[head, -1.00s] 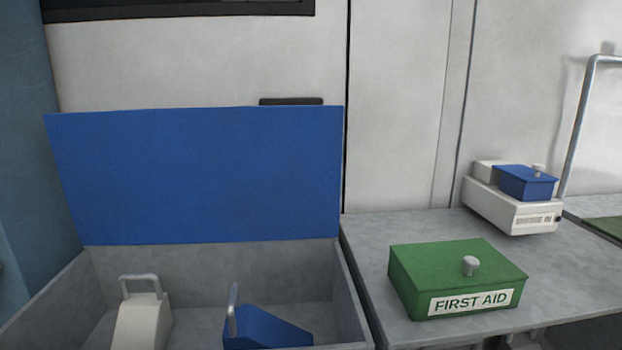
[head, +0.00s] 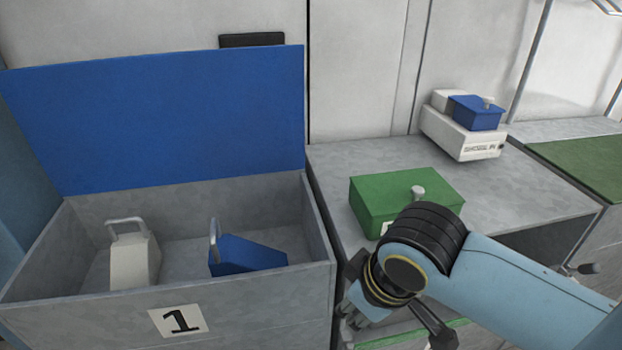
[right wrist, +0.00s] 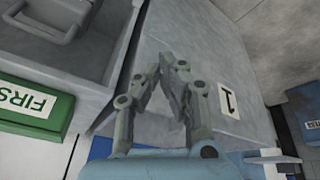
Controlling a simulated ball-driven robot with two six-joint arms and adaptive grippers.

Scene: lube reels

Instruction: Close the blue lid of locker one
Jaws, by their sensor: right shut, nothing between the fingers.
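Locker one (head: 240,306) is a grey open-topped box with a label "1" on its front; the label also shows in the right wrist view (right wrist: 229,99). Its blue lid (head: 170,120) stands raised at the back edge, tilted back and fully open. My right gripper (head: 352,318) is beside the front right corner of the locker, low and well away from the lid. In the right wrist view its fingers (right wrist: 168,62) are shut with nothing between them, in front of the grey locker wall. My left gripper is not in view.
Inside the locker are a white handled object (head: 135,262) and a blue handled object (head: 245,254). To the right, a grey counter (head: 345,160) holds a green first aid box (head: 400,192) and a white device (head: 460,135) with a blue box (head: 476,112) on it.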

